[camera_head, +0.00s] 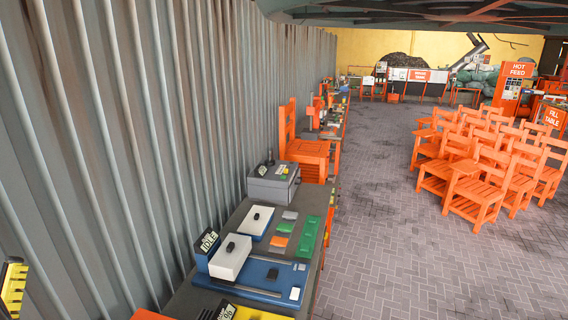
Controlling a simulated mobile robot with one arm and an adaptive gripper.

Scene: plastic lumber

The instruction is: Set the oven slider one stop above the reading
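No oven slider can be made out for certain. A grey box (273,182) with a dark part on top and small labels on its front stands on the bench. Nearer, a white block (230,257) with a black knob sits on a blue base (262,290) with a rail-like strip. My gripper is not in view.
The dark bench (262,218) runs along the corrugated wall (120,130), holding green, orange and grey plates. An orange chair (306,150) stands beyond. Several orange chairs (480,185) crowd the right. The paved floor (400,260) between is clear.

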